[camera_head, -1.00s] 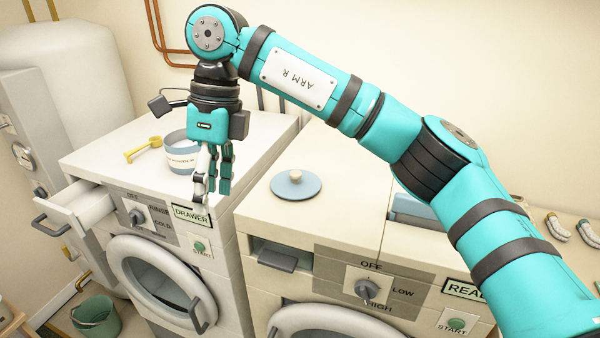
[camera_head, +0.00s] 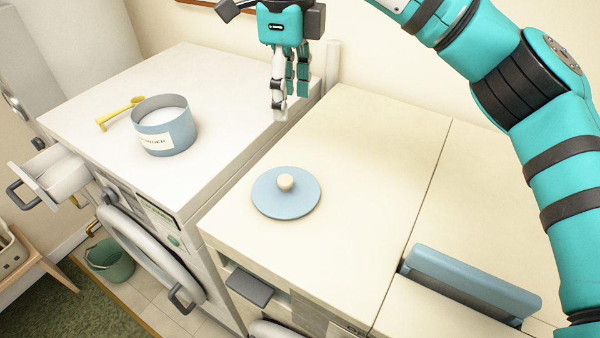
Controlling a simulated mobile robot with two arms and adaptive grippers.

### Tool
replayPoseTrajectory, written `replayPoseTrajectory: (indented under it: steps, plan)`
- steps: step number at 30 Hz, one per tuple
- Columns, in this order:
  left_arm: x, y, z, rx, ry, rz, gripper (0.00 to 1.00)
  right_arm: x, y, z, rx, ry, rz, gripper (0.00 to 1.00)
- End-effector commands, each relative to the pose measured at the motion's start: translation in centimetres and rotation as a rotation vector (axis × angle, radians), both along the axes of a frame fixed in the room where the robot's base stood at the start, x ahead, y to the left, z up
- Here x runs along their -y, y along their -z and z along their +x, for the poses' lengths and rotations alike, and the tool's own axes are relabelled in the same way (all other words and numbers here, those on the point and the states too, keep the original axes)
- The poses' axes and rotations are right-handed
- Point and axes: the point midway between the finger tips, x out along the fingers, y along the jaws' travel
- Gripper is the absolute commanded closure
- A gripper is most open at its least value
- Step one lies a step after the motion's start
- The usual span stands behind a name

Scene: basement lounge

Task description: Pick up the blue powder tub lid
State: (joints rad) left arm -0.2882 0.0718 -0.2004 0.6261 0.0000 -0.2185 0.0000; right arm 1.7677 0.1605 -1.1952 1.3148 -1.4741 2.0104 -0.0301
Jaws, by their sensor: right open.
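The blue powder tub lid (camera_head: 270,203) lies flat on top of the cream machine (camera_head: 345,215) near its left edge, with a round cream knob (camera_head: 286,182) facing up. The open blue powder tub (camera_head: 180,135) stands on the white washer (camera_head: 95,130) to the left and holds white powder. My right gripper (camera_head: 288,110) hangs fingers down, open and empty, above the back right part of the washer top. It is behind the lid in the picture and apart from it. My left gripper is not in view.
A yellow scoop (camera_head: 120,113) lies beside the tub. The washer's detergent drawer (camera_head: 58,178) is pulled out at the left. A blue raised flap or box (camera_head: 470,285) is at the right front. A green bucket (camera_head: 108,262) stands on the floor. The cream top around the lid is clear.

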Motion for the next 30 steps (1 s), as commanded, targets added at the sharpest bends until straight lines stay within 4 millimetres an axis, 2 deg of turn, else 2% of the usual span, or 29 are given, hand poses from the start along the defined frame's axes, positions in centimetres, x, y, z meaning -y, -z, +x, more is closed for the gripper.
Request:
replayPoseTrajectory:
  steps: [11, 15, 22, 26, 30]
  plan:
    - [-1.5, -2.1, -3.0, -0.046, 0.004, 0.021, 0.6, 0.0, 7.5, -0.2, -0.006, 0.0, 0.0, 0.45]
    - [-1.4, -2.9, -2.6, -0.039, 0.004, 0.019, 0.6, -0.1, 9.9, -0.2, -0.005, -0.001, 0.001, 0.45]
    - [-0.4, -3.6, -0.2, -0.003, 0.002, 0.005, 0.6, -0.1, 11.7, -0.2, -0.002, -0.001, 0.001, 0.45]
    - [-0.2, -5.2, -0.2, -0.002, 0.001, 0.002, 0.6, -0.3, 13.0, -0.7, -0.006, -0.001, 0.001, 0.45]
    - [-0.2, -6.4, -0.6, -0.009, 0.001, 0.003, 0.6, -0.5, 15.2, -0.9, -0.004, 0.001, -0.001, 0.45]
